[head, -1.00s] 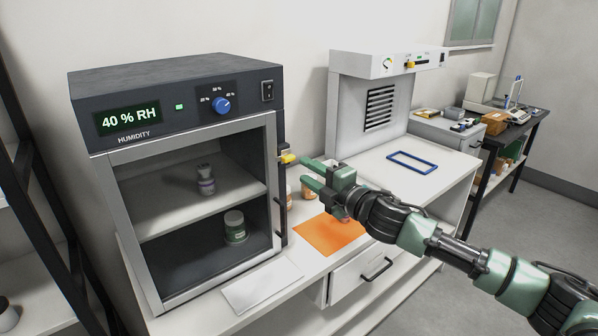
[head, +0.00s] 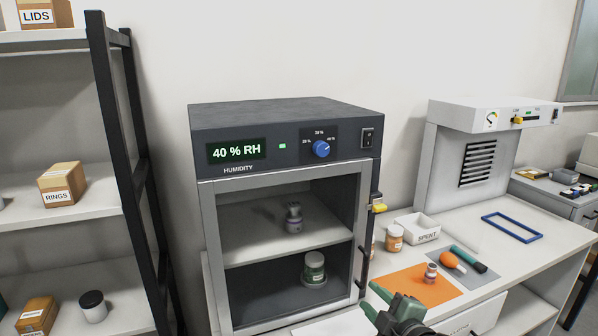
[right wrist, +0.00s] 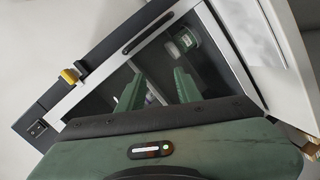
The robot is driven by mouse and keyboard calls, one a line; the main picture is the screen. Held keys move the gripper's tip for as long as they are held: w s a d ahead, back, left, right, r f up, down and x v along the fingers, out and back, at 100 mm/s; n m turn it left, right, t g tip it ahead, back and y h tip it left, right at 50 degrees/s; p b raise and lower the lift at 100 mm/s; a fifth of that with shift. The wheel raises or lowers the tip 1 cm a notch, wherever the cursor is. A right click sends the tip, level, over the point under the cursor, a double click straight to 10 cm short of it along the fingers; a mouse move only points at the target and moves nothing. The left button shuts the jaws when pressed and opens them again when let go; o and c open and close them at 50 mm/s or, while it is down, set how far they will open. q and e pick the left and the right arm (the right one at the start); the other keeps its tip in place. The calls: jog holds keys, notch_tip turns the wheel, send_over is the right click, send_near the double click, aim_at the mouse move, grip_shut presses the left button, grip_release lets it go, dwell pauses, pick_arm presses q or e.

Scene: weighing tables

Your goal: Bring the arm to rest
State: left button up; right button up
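My right gripper (head: 384,303) is low in the head view, in front of the right edge of the humidity cabinet (head: 285,118). In the right wrist view its two green fingers (right wrist: 158,90) stand apart with nothing between them, and the cabinet's glass door (right wrist: 125,75) lies beyond. The door looks closed. Behind the glass a small jar (head: 294,218) stands on the upper shelf and a green-labelled jar (head: 314,268) stands on the lower level. My left gripper is not in view.
An orange mat (head: 412,290) with a small jar (head: 430,273) lies right of the cabinet. Near it are a SPENT tray (head: 417,226), an amber jar (head: 394,238) and a blue frame (head: 515,229). A black-framed shelf (head: 120,150) with boxes stands at left.

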jog(key=s+f+m+g+h, duration=0.2)
jog(key=s+f+m+g, duration=0.35)
jog(key=s+f, duration=0.8)
jog(key=s+d+f+m+g+h, duration=0.1)
jog(key=s+d+f+m+g, duration=0.2)
jog(key=s, duration=0.8)
jog(key=s+f+m+g+h, duration=0.15)
jog(key=s+m, duration=0.35)
jog(key=s, duration=0.6)
notch_tip(320, 180, down, 28)
jog(key=s+g, duration=0.2)
jog(key=s+d+f+g, duration=0.1)
jog(key=s+d+f, duration=0.2)
jog(key=s+f, duration=1.2)
jog(key=shift+s+f+y, duration=0.25)
jog(key=shift+s+y, duration=0.1)
jog(key=shift+s, duration=0.15)
